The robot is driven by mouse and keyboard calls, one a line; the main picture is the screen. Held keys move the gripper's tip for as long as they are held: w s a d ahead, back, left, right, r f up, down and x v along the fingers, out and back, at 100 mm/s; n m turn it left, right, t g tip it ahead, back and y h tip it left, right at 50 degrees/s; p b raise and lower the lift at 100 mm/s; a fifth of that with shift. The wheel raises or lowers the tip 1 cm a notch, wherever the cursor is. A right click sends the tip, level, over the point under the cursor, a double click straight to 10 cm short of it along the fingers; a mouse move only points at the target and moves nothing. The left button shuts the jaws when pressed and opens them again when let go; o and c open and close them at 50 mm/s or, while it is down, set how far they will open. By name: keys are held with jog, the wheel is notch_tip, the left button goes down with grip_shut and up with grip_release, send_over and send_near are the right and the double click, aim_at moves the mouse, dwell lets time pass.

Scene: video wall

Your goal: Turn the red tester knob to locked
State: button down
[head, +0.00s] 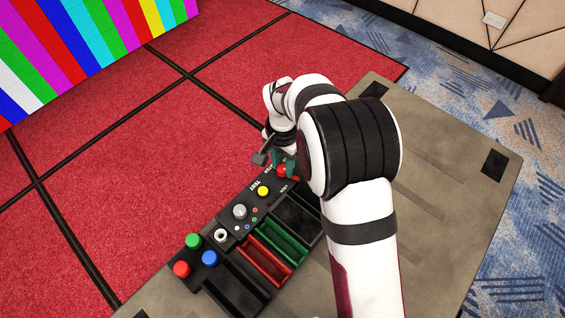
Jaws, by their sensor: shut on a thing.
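The red tester knob (285,171) sits at the far right end of the black tester panel (226,226), partly hidden by my gripper and arm. My gripper (279,167) is at the knob, with its fingers shut on it. The white lettering beside the knob is partly covered, so I cannot tell which position the knob points to.
The panel also carries a yellow button (263,191), a grey knob (240,211) and green (193,240), red (181,269) and blue (210,258) buttons. Red (264,264) and green (284,243) trays lie alongside. The table (440,150) is clear at right.

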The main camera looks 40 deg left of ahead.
aim_at(282, 168)
jog(key=shift+m, duration=1.3)
jog(key=c, duration=0.5)
grip_release()
notch_tip(282, 168, up, 16)
jog(key=shift+f, duration=0.1)
